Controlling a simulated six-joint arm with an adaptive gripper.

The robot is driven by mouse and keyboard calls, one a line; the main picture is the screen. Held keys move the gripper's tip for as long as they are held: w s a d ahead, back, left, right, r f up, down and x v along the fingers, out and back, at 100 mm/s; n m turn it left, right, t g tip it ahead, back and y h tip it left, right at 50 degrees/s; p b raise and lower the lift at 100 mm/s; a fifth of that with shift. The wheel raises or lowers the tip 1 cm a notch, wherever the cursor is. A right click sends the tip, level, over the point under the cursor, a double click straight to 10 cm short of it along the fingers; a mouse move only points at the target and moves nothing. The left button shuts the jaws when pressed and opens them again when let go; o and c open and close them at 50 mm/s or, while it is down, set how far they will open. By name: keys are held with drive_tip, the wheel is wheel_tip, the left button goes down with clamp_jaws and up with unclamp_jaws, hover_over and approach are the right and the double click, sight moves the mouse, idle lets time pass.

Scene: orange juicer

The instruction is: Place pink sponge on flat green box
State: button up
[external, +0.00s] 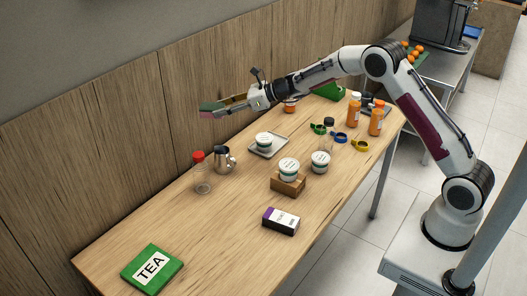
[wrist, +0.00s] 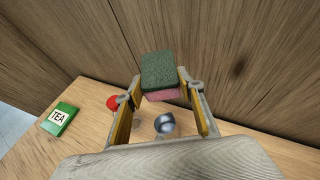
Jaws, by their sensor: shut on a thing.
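The sponge (wrist: 160,76) is between my fingertips in the wrist view, with a dark green top layer and a pink layer below. In the external view the sponge (external: 211,109) is held at the end of my gripper (external: 222,105), high above the back of the table near the wooden wall. My gripper also shows in the wrist view (wrist: 160,88), shut on the sponge. The flat green box (external: 152,269), marked TEA, lies flat on the table at the front left. It also shows at the left of the wrist view (wrist: 59,119). Its top is bare.
A red-capped glass bottle (external: 201,174) and a metal pitcher (external: 223,160) stand below my gripper. A purple-and-white box (external: 281,221), a jar on a wooden block (external: 288,184) and a tray (external: 268,147) are farther right. The table around the green box is clear.

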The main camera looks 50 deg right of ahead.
drive_tip(key=s+a+n+g+y, duration=0.1)
drive_tip(key=s+a+n+y, duration=0.15)
drive_tip(key=a, duration=0.85)
drive_tip(key=s+a+n+g+y, duration=0.1)
drive_tip(key=s+a+g, duration=0.15)
drive_tip(key=a, duration=0.95)
drive_tip(key=n+g+y, duration=0.2)
drive_tip(key=n+g, duration=0.1)
drive_tip(key=n, duration=0.1)
hover_over(177, 262)
wheel_tip(177, 262, down, 11)
drive_tip(key=shift+f, duration=0.1)
drive_tip(key=shift+f, duration=3.05)
drive_tip(key=shift+f, duration=1.85)
drive_tip(key=shift+f, duration=0.2)
